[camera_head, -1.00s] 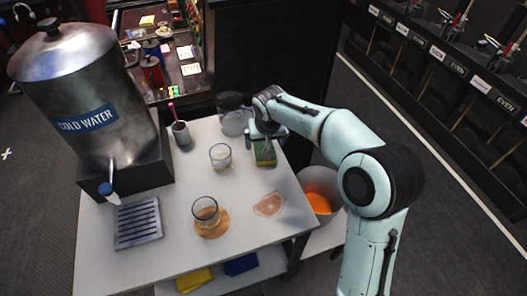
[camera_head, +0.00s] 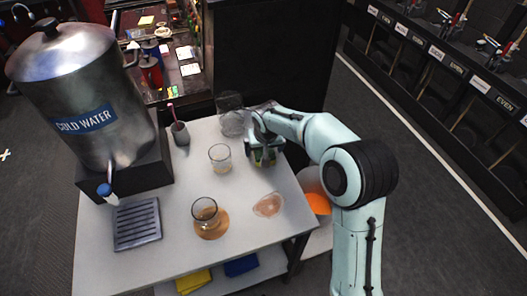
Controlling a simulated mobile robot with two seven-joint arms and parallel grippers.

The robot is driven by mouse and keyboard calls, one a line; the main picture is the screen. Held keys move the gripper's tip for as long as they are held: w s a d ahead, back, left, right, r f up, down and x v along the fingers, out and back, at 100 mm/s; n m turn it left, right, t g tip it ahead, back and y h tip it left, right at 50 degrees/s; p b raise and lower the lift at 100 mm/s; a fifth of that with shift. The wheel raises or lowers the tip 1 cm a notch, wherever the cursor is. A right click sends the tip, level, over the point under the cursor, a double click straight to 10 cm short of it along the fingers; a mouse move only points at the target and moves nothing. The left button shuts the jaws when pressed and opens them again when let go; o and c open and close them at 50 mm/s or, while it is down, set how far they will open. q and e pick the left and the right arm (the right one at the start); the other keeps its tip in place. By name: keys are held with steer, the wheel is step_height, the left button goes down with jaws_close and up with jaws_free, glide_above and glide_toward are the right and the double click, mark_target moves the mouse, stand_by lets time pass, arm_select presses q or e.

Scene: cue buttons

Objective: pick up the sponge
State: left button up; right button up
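The sponge (camera_head: 264,160), green and yellow, is at the far right part of the white table. It is mostly covered by my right gripper (camera_head: 264,155), which points down over it with its fingers around its sides. Whether the fingers press on the sponge cannot be made out. My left gripper is not in view.
On the white table (camera_head: 180,215) are two glasses, one empty (camera_head: 220,158) and one on a round coaster (camera_head: 206,212). A pinkish spill-like patch (camera_head: 268,205), a grey cup (camera_head: 180,133), a clear pitcher (camera_head: 232,117) and a water dispenser (camera_head: 85,95) also stand or lie there. An orange-lined bin (camera_head: 318,203) is beside the right edge.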

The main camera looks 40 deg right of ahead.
steer(key=shift+f, duration=0.25)
steer(key=shift+c, duration=0.3)
steer(key=c, duration=1)
steer(key=shift+r, duration=0.15)
steer(key=shift+r, duration=0.25)
step_height(320, 180, up, 20)
steer(key=p, duration=0.3)
steer(key=shift+p, duration=0.3)
steer(key=shift+f, duration=0.15)
